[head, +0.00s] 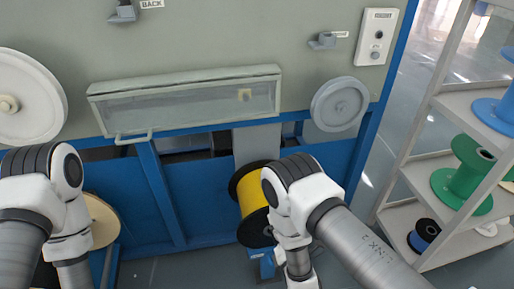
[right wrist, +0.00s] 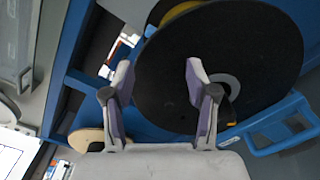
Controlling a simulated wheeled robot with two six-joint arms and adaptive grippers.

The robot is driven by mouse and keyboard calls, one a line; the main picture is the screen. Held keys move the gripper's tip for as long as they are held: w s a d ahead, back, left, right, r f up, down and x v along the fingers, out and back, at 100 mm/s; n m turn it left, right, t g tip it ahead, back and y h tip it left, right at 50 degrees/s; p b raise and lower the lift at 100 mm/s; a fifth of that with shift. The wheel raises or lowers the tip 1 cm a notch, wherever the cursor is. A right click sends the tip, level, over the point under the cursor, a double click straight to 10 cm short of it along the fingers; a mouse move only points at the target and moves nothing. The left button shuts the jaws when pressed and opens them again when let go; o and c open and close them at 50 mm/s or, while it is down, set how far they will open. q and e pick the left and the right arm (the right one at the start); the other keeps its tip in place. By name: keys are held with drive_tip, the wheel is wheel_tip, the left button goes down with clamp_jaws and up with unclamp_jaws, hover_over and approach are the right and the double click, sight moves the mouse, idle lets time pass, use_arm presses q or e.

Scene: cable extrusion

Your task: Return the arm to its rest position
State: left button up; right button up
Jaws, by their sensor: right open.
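My right arm (head: 355,240) comes in from the lower right in the head view, its elbow bent in front of a spool with yellow winding (head: 252,193) and black flanges. In the right wrist view my right gripper (right wrist: 158,75) is open, its two purple-padded fingers apart with nothing between them. The spool's black flange (right wrist: 165,85) fills the view behind the fingers; I cannot tell whether they touch it. My left arm (head: 45,200) is bent at the lower left of the head view; its gripper is out of frame.
A blue machine frame (head: 205,205) stands ahead, with a clear-covered trough (head: 185,105) above. A tan spool (head: 102,222) is beside my left arm. A shelf (head: 405,215) with a green spool (head: 462,178) stands at right. Some floor (head: 365,180) shows between machine and shelf.

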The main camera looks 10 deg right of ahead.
drive_tip(key=shift+w+r, duration=0.1)
drive_tip(key=d+r+m+g+h, duration=0.1)
drive_tip(key=d+r+m+h, duration=0.1)
drive_tip(key=d, duration=0.5)
drive_tip(key=s+d+f+m+g, duration=0.4)
drive_tip(key=s+f+m+g, duration=0.1)
drive_tip(key=f+m+g, duration=0.15)
drive_tip(key=s+a+f+m+g+y, duration=0.1)
drive_tip(key=s+f+m+g, duration=0.3)
drive_tip(key=s+m, duration=0.55)
drive_tip(key=s+f+m+g, duration=0.1)
drive_tip(key=s+m+g, duration=0.55)
drive_tip(key=s, duration=0.55)
wheel_tip(320, 180, up, 16)
drive_tip(key=m+p, duration=0.2)
drive_tip(key=p, duration=1.4)
drive_tip(key=shift+s+r+p, duration=0.15)
drive_tip(key=shift+r+p, duration=0.1)
drive_tip(key=shift+p, duration=0.15)
drive_tip(key=shift+a, duration=0.1)
